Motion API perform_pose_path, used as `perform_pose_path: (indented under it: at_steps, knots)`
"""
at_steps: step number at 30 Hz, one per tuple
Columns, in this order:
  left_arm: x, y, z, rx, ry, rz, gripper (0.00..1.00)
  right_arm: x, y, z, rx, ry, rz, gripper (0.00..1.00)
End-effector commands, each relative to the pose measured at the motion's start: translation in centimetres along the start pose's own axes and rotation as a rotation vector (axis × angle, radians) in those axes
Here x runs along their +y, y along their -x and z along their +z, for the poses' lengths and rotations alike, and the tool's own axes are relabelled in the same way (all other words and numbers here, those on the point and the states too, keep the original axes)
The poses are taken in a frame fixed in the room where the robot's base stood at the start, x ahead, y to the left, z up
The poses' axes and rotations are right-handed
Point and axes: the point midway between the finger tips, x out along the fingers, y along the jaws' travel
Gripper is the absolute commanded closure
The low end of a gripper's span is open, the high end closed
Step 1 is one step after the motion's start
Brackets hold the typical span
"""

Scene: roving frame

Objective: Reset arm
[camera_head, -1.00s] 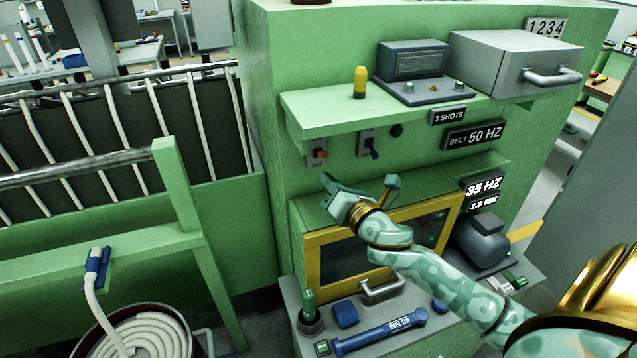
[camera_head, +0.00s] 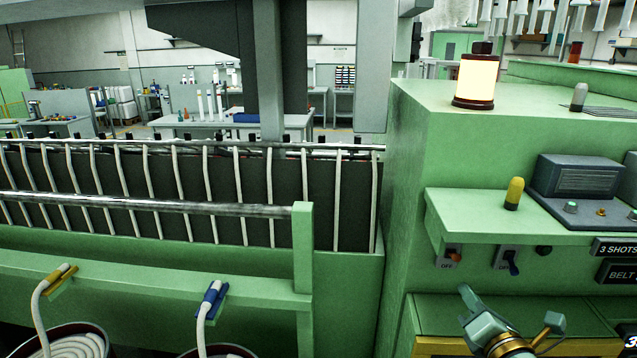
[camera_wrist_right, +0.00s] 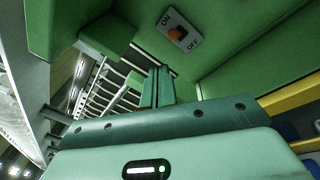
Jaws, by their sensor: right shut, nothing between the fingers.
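My right gripper (camera_head: 467,292) is low at the right of the head view, pale teal with a gold band at its wrist. It is shut and empty, in front of the green machine, below the shelf and its switches. In the right wrist view its two narrow fingers (camera_wrist_right: 157,88) stand side by side, together, with nothing between them. The orange ON/OFF switch (camera_wrist_right: 177,33) lies beyond the fingertips there; the switch (camera_head: 451,256) is above the gripper in the head view. Most of my right arm is cut off by the lower edge. My left gripper is not in view.
The shelf (camera_head: 470,225) juts out above the gripper, carrying a yellow-capped part (camera_head: 513,194) and a grey control box (camera_head: 580,178). A yellow-framed door (camera_head: 433,347) is just below. A lit lamp (camera_head: 475,80) stands on the machine. A green rail post (camera_head: 303,250) stands left.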

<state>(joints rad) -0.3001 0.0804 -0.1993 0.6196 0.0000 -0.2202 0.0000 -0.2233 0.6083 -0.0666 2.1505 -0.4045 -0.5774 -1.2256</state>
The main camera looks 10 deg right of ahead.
Motion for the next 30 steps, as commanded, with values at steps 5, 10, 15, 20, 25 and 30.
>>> perform_pose_path:
  at_steps: [5,10,15,20,25,30]
  knots:
    - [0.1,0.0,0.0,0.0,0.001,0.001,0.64,-2.9,5.0,-4.8,0.004,-0.492,-0.29,1.0]
    - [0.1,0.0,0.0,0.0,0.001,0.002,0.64,-5.2,11.8,-9.2,-0.083,-0.976,-0.634,1.0]
    - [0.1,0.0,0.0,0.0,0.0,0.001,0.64,-6.0,18.5,-12.2,-0.236,-1.319,-0.934,1.0]
    - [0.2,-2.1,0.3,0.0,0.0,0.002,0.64,-9.5,19.0,-18.2,-0.237,-1.383,-1.038,1.0]
    - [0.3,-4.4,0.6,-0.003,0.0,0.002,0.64,-14.1,19.0,-25.9,-0.185,-1.406,-1.117,1.0]
    - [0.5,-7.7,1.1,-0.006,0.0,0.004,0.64,-20.4,20.6,-36.0,-0.132,-1.445,-1.23,1.0]
